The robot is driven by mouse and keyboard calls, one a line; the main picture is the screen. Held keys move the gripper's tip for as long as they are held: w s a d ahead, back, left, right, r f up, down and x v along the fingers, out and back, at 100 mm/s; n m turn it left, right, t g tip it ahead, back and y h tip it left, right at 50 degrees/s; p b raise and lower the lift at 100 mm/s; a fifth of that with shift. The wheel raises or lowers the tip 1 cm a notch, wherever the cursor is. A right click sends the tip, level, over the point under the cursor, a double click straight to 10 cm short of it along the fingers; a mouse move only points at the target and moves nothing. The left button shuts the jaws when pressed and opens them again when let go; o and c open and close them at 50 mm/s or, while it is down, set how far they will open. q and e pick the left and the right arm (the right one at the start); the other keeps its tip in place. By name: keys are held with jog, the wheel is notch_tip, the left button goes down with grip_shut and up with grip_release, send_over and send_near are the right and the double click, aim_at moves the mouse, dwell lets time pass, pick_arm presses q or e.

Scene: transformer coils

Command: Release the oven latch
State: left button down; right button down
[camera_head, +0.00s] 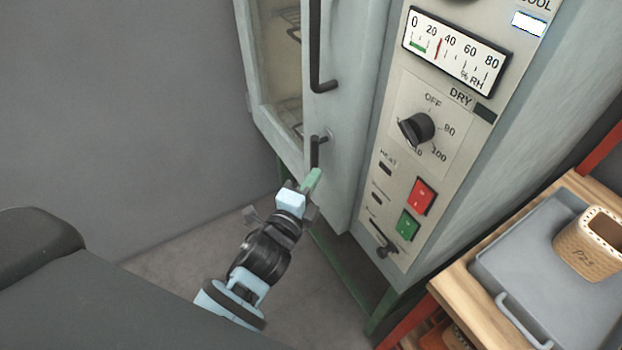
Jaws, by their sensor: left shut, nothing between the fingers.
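The oven (352,120) is a pale grey-green cabinet with a glazed door at its left, and it looks closed. A long black door handle (316,50) runs down the door's edge. Below it is a small black latch lever (315,151) on a pivot, hanging roughly downward. My left gripper (312,181) is shut and empty, with its green fingertips at the lower end of the latch. I cannot tell whether they touch it. My right gripper is not in view.
The oven's control panel (405,170) has a humidity gauge (455,52), a black dial (417,128), a red button (422,196) and a green button (408,225). At lower right, a wooden bench (455,290) holds a grey tray (520,262) and a tan coil (585,262). Floor left of the oven is clear.

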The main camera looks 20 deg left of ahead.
pick_arm(q)
jog(key=shift+f, duration=0.1)
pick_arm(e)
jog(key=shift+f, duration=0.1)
pick_arm(q)
jog(key=shift+w+a+f+m+b, duration=0.1)
jog(key=shift+a+m+b, duration=0.05)
jog(key=shift+m+b, duration=0.35)
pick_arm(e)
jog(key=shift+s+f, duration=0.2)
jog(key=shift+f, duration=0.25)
